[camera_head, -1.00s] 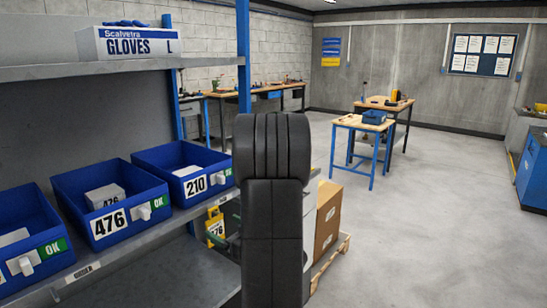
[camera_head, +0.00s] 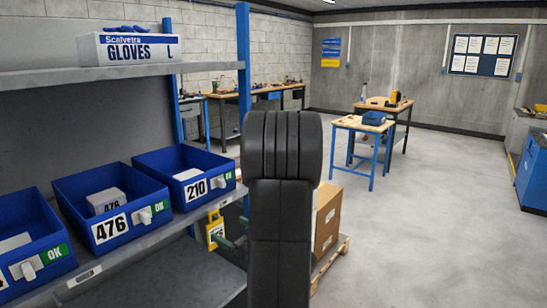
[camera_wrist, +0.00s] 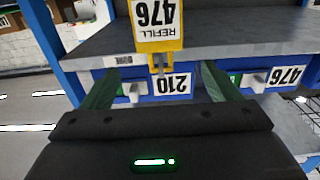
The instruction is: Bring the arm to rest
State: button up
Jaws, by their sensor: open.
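My arm (camera_head: 282,200) stands upright in the middle of the head view and hides most of my gripper. Parts of the green fingers of my gripper (camera_head: 234,236) show just left of the arm. In the wrist view, which looks upside down, my gripper (camera_wrist: 160,86) has its two green fingers wide apart with nothing held between them. A yellow tag (camera_wrist: 157,44) reading 476 REFILL hangs by the shelf front beyond the fingers. The tag also shows in the head view (camera_head: 215,230), close to the fingers. Whether they touch cannot be told.
The blue 476 bin (camera_head: 75,188) holds a box, and the blue 210 bin (camera_head: 168,163) stands beside it on the grey shelf. A gloves box (camera_head: 100,47) sits above. A carton (camera_head: 327,215) on a pallet is right of my arm. Open floor (camera_head: 440,220) lies to the right.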

jog(key=shift+w+d+f+m+t+h, duration=0.25)
jog(key=shift+w+f, duration=0.15)
jog(key=shift+f, duration=0.2)
jog(key=shift+w+d+f+m+t+h, duration=0.15)
jog(key=shift+w+d+f+m+t, duration=0.1)
jog(key=shift+w+f, duration=0.25)
jog(key=shift+s+f, duration=0.1)
jog(key=shift+f, duration=0.1)
